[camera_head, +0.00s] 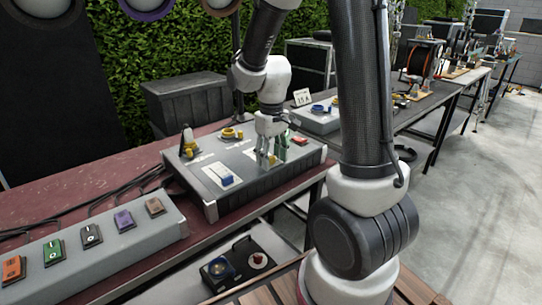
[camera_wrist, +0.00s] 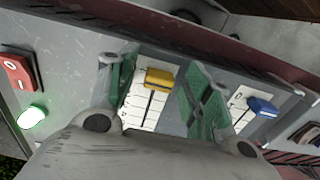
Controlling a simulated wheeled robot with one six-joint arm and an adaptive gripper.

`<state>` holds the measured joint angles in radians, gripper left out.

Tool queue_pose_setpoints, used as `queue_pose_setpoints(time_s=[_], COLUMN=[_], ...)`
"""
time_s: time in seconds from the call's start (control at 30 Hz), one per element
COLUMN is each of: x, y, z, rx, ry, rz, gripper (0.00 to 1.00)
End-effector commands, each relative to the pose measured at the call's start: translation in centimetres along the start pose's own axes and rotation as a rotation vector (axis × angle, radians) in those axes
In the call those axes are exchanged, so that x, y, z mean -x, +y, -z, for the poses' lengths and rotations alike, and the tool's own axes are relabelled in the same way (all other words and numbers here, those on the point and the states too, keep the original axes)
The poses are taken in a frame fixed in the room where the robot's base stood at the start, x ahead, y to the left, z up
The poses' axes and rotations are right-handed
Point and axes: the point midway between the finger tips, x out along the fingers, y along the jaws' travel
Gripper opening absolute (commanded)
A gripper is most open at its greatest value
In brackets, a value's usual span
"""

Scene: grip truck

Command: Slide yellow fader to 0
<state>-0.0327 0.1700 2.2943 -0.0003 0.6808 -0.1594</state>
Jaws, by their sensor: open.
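The yellow fader (camera_wrist: 160,78) sits on a white scale plate (camera_wrist: 143,108) in the wrist view, at the upper end of its slot as pictured. The scale numbers are too small to read. My gripper (camera_wrist: 162,80) is open, with one green-padded finger on each side of the yellow fader and gaps visible. In the head view my gripper (camera_head: 271,160) points down over the grey control box (camera_head: 262,187), and its fingers largely hide the yellow fader.
A blue fader (camera_wrist: 263,107) lies right of the fingers on its own scale; it also shows in the head view (camera_head: 228,178). A red switch (camera_wrist: 18,70) and lit green lamp (camera_wrist: 32,117) are at left. A box with coloured switches (camera_head: 110,245) stands at front left.

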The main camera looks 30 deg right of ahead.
Motion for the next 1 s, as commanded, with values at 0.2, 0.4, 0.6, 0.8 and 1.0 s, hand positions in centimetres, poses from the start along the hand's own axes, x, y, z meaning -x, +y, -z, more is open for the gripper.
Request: queue_pose_setpoints(time_s=[0.2,0.4,0.6,0.8,1.0], x=[0.1,2.7,7.2,10.7,12.0], y=[0.0,0.0,0.0,0.0,0.0], z=[0.1,0.2,0.2,0.1,0.0], rx=[0.0,0.0,0.0,0.0,0.0], ry=[0.003,0.008,0.008,0.004,0.001], rz=[0.0,-0.001,-0.001,-0.001,0.0], gripper=[0.5,0.5,0.5,0.5,0.5])
